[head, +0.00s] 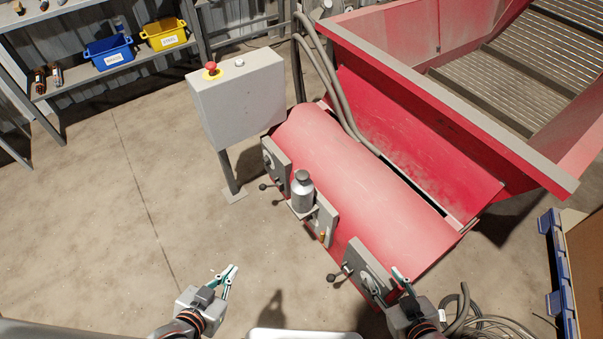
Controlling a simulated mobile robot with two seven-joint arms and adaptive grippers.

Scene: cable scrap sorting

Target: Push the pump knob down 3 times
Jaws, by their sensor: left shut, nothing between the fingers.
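A silver canister (302,198) stands upright on a small bracket at the front of the red machine. A dark round knob or cap (302,176) sits on top of it; whether it is pressed in, I cannot tell. My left gripper (231,271) is shut and empty, over the floor to the lower left of the canister and apart from it. My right gripper (401,274) is at the lower right, in front of the machine's front right plate in the picture. Whether its fingers are open or shut is unclear. Neither gripper touches the knob.
Levers with black ball ends (331,278) stick out from plates on the red machine (345,165). A grey control box (238,100) with a red button stands behind left. Coiled cables (480,322) lie at lower right. The floor at left is clear.

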